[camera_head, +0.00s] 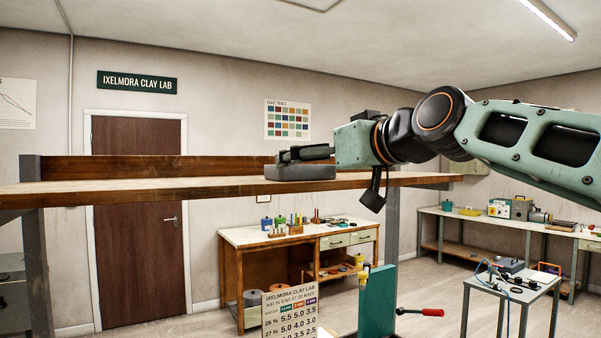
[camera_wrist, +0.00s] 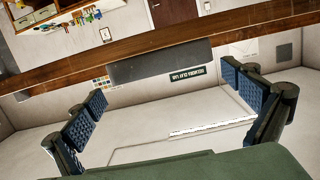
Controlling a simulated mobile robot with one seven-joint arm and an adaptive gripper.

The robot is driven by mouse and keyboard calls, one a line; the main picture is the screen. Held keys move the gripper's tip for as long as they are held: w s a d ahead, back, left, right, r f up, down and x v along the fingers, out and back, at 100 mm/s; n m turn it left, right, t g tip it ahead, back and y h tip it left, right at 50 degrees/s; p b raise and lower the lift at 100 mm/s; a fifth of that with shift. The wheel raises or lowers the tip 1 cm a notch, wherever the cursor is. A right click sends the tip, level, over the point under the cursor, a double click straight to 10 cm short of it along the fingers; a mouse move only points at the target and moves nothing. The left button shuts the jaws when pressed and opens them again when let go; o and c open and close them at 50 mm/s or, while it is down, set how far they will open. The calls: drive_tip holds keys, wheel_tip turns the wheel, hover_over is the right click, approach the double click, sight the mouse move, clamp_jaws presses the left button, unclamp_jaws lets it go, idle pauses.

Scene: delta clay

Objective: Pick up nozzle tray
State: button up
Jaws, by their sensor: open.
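A dark grey, shallow box, which looks like the nozzle tray (camera_head: 297,173), sits on the raised wooden shelf (camera_head: 130,188) near its right part, at the front edge. In the wrist view the grey tray (camera_wrist: 160,62) lies ahead of the fingertips, across the gap between them. My gripper (camera_head: 290,155) is at the tray in the head view, its fingers level with or just above the tray's top. In the wrist view my gripper (camera_wrist: 163,86) has its blue padded fingers wide apart with nothing between them. The tray's contents are not visible.
The shelf has a raised back board (camera_head: 200,168) and grey posts (camera_head: 39,270). The rest of its visible top is clear. Below stand a wooden workbench (camera_head: 250,236) with small tools, a small metal table (camera_head: 510,285) and a bench at the right.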

drive_tip(key=shift+p+x, duration=0.85)
drive_tip(key=shift+x, duration=1.1)
drive_tip(key=shift+p+x, duration=0.3)
drive_tip(key=shift+x, duration=0.65)
drive_tip(key=shift+s+f, duration=0.15)
drive_tip(key=c, duration=0.9)
drive_tip(key=shift+o, duration=0.2)
